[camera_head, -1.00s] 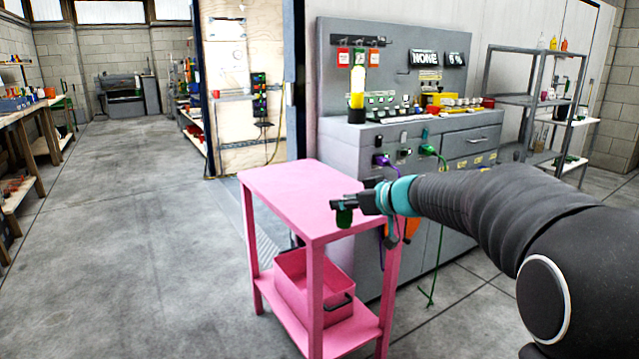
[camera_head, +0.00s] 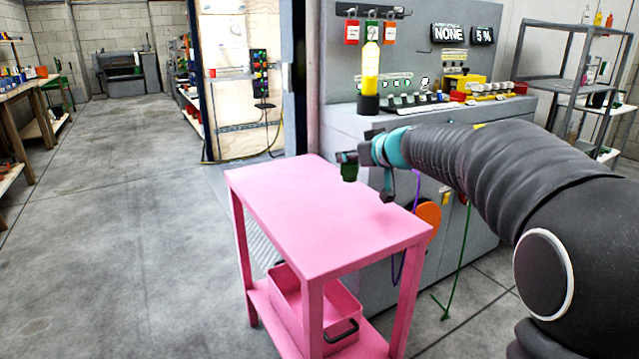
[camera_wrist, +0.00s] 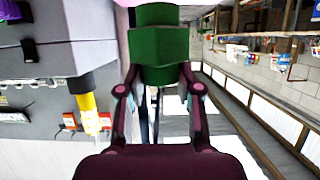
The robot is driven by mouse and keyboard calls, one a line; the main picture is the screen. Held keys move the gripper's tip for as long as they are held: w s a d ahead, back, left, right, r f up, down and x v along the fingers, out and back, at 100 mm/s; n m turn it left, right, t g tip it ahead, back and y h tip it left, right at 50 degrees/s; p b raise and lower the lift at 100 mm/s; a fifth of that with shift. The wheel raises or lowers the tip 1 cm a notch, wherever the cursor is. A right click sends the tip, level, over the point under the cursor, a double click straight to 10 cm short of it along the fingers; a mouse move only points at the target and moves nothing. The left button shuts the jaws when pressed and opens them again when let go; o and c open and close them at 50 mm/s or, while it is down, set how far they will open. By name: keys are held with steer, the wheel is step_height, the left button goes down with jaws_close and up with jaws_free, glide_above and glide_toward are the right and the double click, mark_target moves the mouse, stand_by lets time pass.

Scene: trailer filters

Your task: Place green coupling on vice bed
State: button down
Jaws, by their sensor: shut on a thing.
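The green coupling (camera_head: 349,172) hangs at the tip of my gripper (camera_head: 350,157), above the pink cart's top. In the wrist view the green coupling (camera_wrist: 156,48) fills the space at the fingertips, and my gripper (camera_wrist: 158,78) is shut on it. Its hexagonal shape shows there. It is apart from the cart top as far as the head view shows. I cannot make out a vice bed for certain in any view.
The pink cart (camera_head: 290,205) stands below my gripper, its top bare, with a pink bin (camera_head: 335,310) on its lower shelf. Behind it is a grey workbench cabinet (camera_head: 345,125) with a yellow cylinder (camera_head: 370,75) on it. Open floor (camera_head: 120,220) lies to the left.

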steer(key=shift+w+a+f+b, duration=0.2)
steer(key=shift+w+a+f, duration=0.5)
steer(key=shift+a+f, duration=0.6)
steer(key=shift+w+a+f+b, duration=0.2)
steer(key=shift+w+a+f, duration=0.65)
steer(key=shift+f, duration=0.8)
steer(key=shift+w+a+f+b, duration=0.2)
steer(key=shift+w+a+f, duration=0.35)
steer(key=shift+a+f, duration=0.8)
steer(key=shift+d+f, duration=0.15)
steer(key=shift+f, duration=0.15)
steer(key=c, duration=0.8)
jaws_free()
steer(key=shift+r, duration=0.2)
steer(key=p+v, duration=0.1)
steer(key=v, duration=1.1)
